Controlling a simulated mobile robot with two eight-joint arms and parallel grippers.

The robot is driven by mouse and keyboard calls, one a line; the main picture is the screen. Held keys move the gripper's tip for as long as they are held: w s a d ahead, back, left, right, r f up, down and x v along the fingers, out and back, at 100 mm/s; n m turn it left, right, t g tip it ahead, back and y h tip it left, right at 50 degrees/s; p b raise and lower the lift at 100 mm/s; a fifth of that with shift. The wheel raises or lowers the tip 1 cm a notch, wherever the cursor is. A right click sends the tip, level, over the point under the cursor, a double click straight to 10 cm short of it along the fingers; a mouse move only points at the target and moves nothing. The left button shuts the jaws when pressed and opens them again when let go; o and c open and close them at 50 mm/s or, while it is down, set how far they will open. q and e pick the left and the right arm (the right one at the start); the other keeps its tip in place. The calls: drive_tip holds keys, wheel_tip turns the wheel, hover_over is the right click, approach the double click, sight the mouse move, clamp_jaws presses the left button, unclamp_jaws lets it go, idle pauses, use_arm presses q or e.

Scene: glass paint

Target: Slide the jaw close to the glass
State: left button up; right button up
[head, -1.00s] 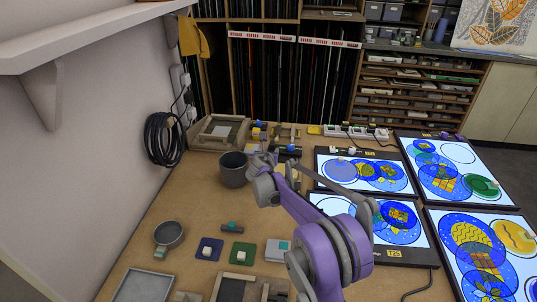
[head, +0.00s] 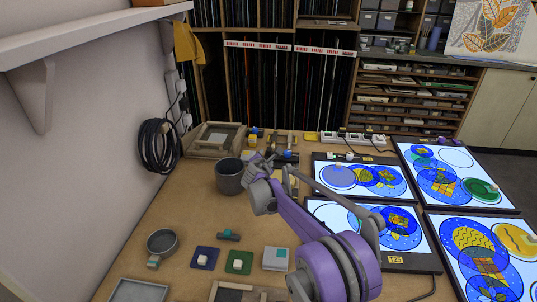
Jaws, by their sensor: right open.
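My right gripper (head: 262,160) is at the end of my purple arm, over the back middle of the bench beside a dark grey pot. It is open, and its fingers are small and partly hard to make out. A wooden frame (head: 203,149) with a grey pane (head: 219,138) lies at the back left, left of the gripper and apart from it. A smaller wooden fixture (head: 281,137) with dark and yellow parts stands just behind the gripper. I cannot tell which piece is the jaw. My left gripper is not in view.
The dark grey pot (head: 229,178) stands left of my arm. Lit panels (head: 385,262) with painted glass discs fill the right side. A round pan (head: 162,241) and several small coloured pads (head: 239,262) lie in front. The left middle of the bench is clear.

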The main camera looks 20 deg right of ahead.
sight(269, 149)
drive_tip(key=m, duration=0.2)
drive_tip(key=m+b, duration=0.1)
drive_tip(key=m, duration=0.2)
drive_tip(key=shift+w+d+f+m, duration=0.1)
drive_tip(key=shift+f+m, duration=0.1)
drive_tip(key=shift+m, duration=0.1)
drive_tip(key=m+b, duration=0.1)
drive_tip(key=m, duration=0.2)
drive_tip(key=shift+w, duration=0.1)
drive_tip(key=m+b, duration=0.1)
drive_tip(key=m, duration=0.4)
drive_tip(key=shift+w+d, duration=0.1)
drive_tip(key=shift+w, duration=0.05)
drive_tip(key=m, duration=0.3)
drive_tip(key=m+b, duration=0.1)
drive_tip(key=m, duration=0.1)
drive_tip(key=shift+w+d+r+m, duration=0.1)
drive_tip(key=shift+r+m, duration=0.05)
drive_tip(key=shift+m, duration=0.25)
drive_tip(key=m, duration=0.3)
drive_tip(key=m+b, duration=0.1)
drive_tip(key=m, duration=0.2)
drive_tip(key=shift+w+r, duration=0.15)
drive_tip(key=shift+r, duration=0.05)
drive_tip(key=shift+w+d+f+m, duration=0.1)
drive_tip(key=shift+w+d+m, duration=0.2)
drive_tip(key=shift+m, duration=0.2)
drive_tip(key=x, duration=0.8)
drive_tip(key=shift+w, duration=0.2)
drive_tip(key=shift+x, duration=0.85)
